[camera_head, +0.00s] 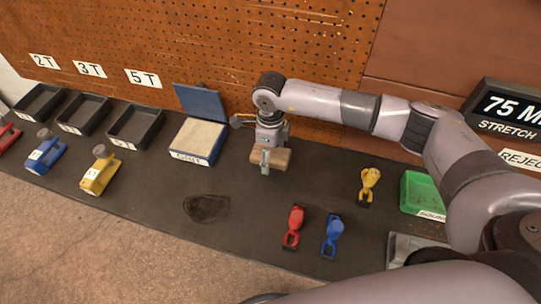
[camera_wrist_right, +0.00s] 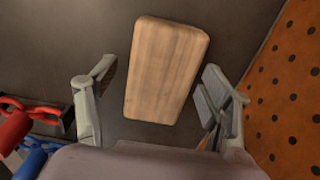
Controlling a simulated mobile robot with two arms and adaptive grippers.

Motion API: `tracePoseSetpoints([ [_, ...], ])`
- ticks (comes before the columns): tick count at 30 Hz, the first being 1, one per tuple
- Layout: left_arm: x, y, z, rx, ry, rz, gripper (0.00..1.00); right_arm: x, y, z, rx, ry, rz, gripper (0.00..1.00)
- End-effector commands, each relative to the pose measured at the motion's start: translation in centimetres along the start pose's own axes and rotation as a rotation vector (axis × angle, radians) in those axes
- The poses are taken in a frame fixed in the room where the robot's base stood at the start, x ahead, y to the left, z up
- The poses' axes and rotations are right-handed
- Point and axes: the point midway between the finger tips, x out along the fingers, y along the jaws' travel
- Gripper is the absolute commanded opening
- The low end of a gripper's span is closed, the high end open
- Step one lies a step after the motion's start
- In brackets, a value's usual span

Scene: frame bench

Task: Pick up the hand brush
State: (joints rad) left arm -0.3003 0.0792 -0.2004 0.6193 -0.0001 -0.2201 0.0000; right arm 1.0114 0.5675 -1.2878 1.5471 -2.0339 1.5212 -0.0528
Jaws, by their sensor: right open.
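The hand brush shows as a pale wooden block with rounded edges (camera_head: 282,157), lying on the dark bench near the pegboard; no bristles are visible. In the right wrist view the wooden block (camera_wrist_right: 166,68) lies lengthwise between the two fingers, with gaps on both sides. My right gripper (camera_head: 265,162) points down over it in the head view and hides part of it. Its fingers (camera_wrist_right: 157,88) are open and nothing is gripped. My left gripper is not in view.
A box with a raised blue lid (camera_head: 199,139) stands left of the gripper. Red (camera_head: 294,227), blue (camera_head: 333,235) and yellow (camera_head: 368,185) clip-like tools lie to the right, near a green tray (camera_head: 421,194). The pegboard (camera_head: 230,50) rises close behind. Bench front of the block is clear.

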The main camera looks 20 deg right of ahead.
Motion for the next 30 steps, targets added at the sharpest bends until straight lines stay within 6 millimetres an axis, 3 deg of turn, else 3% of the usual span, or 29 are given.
tracePoseSetpoints([
  [5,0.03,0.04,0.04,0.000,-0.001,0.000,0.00,-0.01,0.03,0.02,-0.001,0.000,0.000,0.67],
  [27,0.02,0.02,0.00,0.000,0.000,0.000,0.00,-0.04,0.03,0.02,-0.001,0.000,0.001,0.18],
  [30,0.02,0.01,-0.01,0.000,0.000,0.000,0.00,-0.08,0.02,0.04,-0.001,-0.001,0.000,0.17],
])
